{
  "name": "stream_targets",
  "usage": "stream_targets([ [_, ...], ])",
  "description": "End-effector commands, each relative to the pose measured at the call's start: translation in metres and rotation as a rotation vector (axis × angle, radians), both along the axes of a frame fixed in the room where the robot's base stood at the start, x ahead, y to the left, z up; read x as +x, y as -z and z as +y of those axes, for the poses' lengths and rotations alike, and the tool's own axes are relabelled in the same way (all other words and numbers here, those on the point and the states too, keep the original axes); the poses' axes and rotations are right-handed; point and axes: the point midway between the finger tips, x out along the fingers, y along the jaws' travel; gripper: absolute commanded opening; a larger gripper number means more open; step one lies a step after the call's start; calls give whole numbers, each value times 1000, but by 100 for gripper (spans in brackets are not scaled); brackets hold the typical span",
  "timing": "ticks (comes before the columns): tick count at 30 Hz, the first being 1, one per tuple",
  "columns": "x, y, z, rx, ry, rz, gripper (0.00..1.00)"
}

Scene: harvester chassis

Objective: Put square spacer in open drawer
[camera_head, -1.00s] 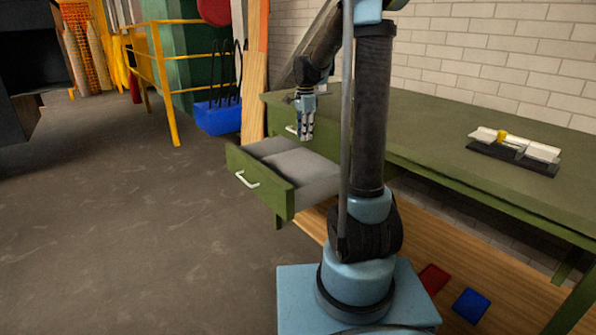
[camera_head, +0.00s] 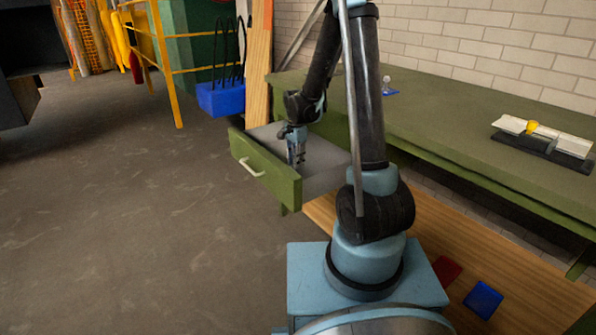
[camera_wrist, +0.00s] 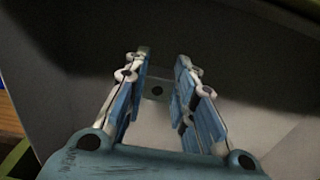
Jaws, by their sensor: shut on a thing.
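The open drawer (camera_head: 262,170) juts from the left end of the green workbench, with its white handle facing out. My gripper (camera_head: 297,160) points down inside the drawer's opening. The drawer's dark grey inside (camera_wrist: 75,105) surrounds the fingers. The spacer is too small to make out in the head view. I cannot tell whether it touches the drawer floor.
The green bench top (camera_head: 440,120) holds a small blue-based piece (camera_head: 389,88) and a white and yellow device on a dark base (camera_head: 545,142). A red block (camera_head: 446,270) and a blue block (camera_head: 483,300) lie on the wooden lower shelf. A blue bin (camera_head: 221,99) stands behind the drawer.

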Motion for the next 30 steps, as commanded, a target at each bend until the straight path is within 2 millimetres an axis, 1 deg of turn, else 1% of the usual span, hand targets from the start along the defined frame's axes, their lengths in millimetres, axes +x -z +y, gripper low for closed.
stream_targets([
  [1,0,6,0,0,-1,0,0],
  [3,0,11,1,0,-1,0,0],
  [8,0,18,1,0,-1,0,0],
  [15,0,44,1,0,0,0,0],
  [18,0,52,1,0,0,0,0],
  [22,0,56,0,0,0,0,0],
  [30,0,57,0,0,0,0,0],
])
